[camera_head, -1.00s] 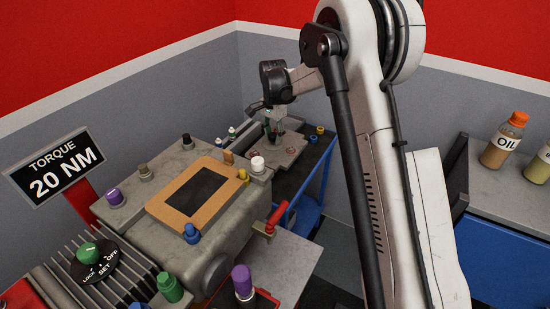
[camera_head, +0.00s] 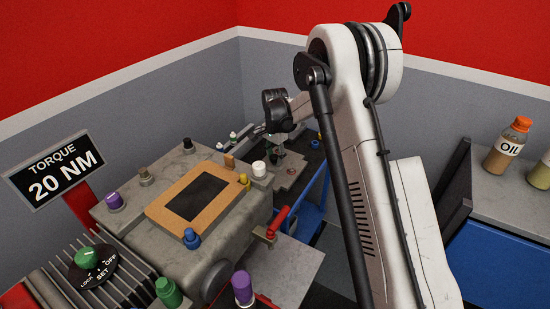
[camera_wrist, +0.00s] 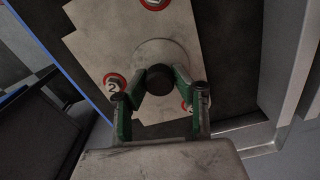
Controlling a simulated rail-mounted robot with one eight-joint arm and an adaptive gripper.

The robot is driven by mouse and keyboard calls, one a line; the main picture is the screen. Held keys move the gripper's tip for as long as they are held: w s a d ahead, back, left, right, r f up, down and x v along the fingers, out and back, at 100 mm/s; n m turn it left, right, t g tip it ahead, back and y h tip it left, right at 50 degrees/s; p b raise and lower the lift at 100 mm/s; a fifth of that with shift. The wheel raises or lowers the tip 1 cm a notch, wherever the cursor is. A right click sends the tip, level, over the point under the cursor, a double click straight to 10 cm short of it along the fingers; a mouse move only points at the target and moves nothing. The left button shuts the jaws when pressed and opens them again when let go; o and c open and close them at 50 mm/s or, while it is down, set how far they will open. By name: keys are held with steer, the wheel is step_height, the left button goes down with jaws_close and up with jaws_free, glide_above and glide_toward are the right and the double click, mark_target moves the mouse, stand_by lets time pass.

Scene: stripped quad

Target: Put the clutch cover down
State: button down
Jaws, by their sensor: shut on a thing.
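The clutch cover (camera_head: 292,171) is a grey metal plate at the back of the head view, partly hidden by my gripper. In the wrist view the cover (camera_wrist: 191,40) fills the upper middle, with red-ringed number marks and a round dark knob (camera_wrist: 159,82) at its centre. My gripper (camera_wrist: 158,88) has its green-padded fingers shut on the knob. In the head view my gripper (camera_head: 279,150) points down at the cover over the blue cart (camera_head: 312,217). I cannot tell whether the cover touches the cart's dark top.
A grey housing (camera_head: 150,212) with a tan-framed opening (camera_head: 163,205) and several coloured caps stands left of the cart. A red-handled lever (camera_head: 277,221) is between them. An oil bottle (camera_head: 505,146) stands on the right bench. A raised metal edge (camera_wrist: 286,70) runs beside the cover.

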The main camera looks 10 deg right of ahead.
mark_target(275, 156)
steer(key=c, duration=1.4)
jaws_free()
steer(key=shift+r, duration=0.1)
step_height(275, 156, up, 12)
steer(key=f+p, duration=0.1)
steer(key=s+r+n+t, duration=0.2)
steer(key=s+r+n, duration=0.1)
steer(key=s+r, duration=0.7)
steer(key=s+d+r+n+t, duration=0.15)
steer(key=s+r, duration=0.35)
steer(key=s, duration=0.6)
steer(key=s+r+n+t, duration=0.2)
steer(key=s+r+n, duration=0.15)
steer(key=s, duration=0.65)
steer(key=shift+s+d+f+n+t, duration=0.1)
steer(key=shift+s+f+n+t, duration=0.35)
steer(key=shift+s, duration=1.45)
steer(key=shift+s+f+n+t, duration=0.1)
steer(key=shift+s+f+n, duration=0.6)
steer(key=shift+s, duration=1.2)
steer(key=shift+s+d+f+n+t, duration=0.1)
steer(key=shift+s+f+n+t, duration=0.5)
steer(key=shift+s, duration=1.3)
steer(key=shift+f+m+g, duration=0.2)
steer(key=shift+m+g, duration=0.05)
steer(key=shift+g, duration=0.05)
